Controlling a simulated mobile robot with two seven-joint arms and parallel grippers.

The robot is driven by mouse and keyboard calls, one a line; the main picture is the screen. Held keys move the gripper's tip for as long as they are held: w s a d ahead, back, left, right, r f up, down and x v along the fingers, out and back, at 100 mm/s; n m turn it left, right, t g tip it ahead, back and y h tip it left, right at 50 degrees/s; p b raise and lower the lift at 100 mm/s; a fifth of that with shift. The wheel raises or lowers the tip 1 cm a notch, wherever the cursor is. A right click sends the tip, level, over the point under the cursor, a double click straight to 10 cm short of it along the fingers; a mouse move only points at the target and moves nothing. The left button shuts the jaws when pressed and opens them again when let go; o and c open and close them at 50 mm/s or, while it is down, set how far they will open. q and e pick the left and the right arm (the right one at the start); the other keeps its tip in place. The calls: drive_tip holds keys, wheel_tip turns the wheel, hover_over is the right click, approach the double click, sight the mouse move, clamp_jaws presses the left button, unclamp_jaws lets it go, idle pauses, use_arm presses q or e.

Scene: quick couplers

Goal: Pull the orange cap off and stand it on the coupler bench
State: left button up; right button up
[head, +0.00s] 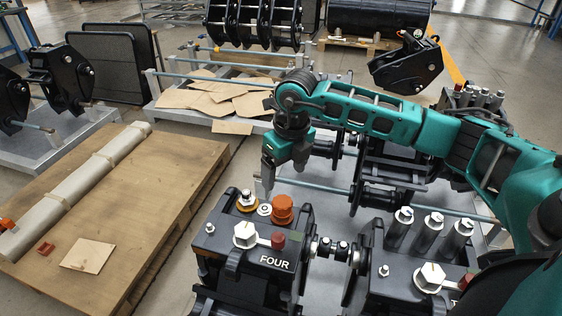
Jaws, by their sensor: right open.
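The orange cap (283,208) sits upright on the top of a dark coupler block (275,248) labelled FOUR. Beside it are a pale ring-shaped port (264,209) and a metal fitting with an orange ring at its base (248,203). My right gripper (268,182) points down just above and left of the cap, open and empty, apart from the cap as far as I can tell. Its far finger is partly hidden. I cannot tell which surface is the coupler bench. My left gripper is not in view.
Upright metal cylinders (432,228) stand on the block to the right. A wooden platform (150,190) at left has free room beside a long pale roll (75,190).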

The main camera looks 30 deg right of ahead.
sight(282, 201)
drive_tip(key=f, duration=0.4)
drive_tip(key=w+f, duration=0.1)
drive_tip(key=f, duration=0.3)
drive_tip(key=f+b, duration=0.1)
drive_tip(key=f, duration=0.3)
drive_tip(key=shift+w+d+f, duration=0.25)
drive_tip(key=shift+w+d, duration=0.05)
drive_tip(key=shift+w, duration=0.05)
drive_tip(key=shift+r, duration=0.1)
drive_tip(key=c, duration=1.3)
